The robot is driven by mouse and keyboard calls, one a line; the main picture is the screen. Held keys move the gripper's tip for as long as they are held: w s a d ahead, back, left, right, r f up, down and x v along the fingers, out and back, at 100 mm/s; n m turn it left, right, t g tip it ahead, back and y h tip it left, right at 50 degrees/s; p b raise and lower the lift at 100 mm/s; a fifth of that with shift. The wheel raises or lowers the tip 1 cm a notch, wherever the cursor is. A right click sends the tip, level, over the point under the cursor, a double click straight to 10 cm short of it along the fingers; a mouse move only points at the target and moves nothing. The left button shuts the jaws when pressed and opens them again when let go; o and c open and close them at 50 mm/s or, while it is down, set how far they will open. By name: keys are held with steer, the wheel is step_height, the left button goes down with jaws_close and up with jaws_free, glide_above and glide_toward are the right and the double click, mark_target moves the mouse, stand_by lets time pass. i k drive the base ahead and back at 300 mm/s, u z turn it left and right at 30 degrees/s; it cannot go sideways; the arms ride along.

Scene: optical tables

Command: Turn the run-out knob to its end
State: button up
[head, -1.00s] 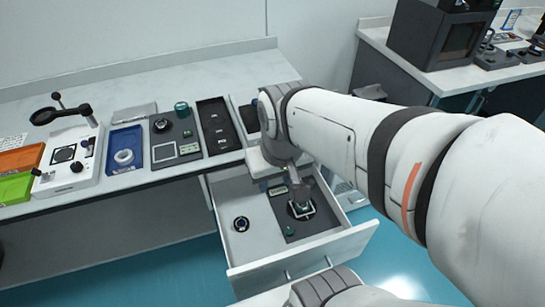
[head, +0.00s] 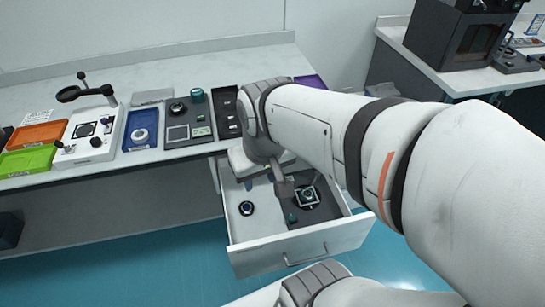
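An open drawer (head: 262,252) below the bench holds a dark plate (head: 322,213) on its right side. On the plate sits a dark round device with a light square frame (head: 308,197). A small teal knob (head: 292,218) is at the plate's front left. I cannot tell which of these parts is the run-out knob. My gripper (head: 284,190) points down over the drawer, just left of the square frame and apart from it in the picture. Its fingers are too small and dark to show whether they are open. My arm hides the drawer's back right.
A dark round piece (head: 246,208) lies on the drawer's left floor. The bench top (head: 180,70) carries a white instrument (head: 88,135), a blue tray (head: 140,143), a grey board (head: 177,145) and a black tray (head: 227,118).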

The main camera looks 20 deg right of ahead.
mark_target(292, 217)
steer(key=k, duration=1.45)
steer(key=z, duration=0.3)
steer(key=i, duration=1)
steer(key=k, duration=0.15)
steer(key=z, duration=0.85)
steer(key=i, duration=0.1)
steer(key=z, duration=0.25)
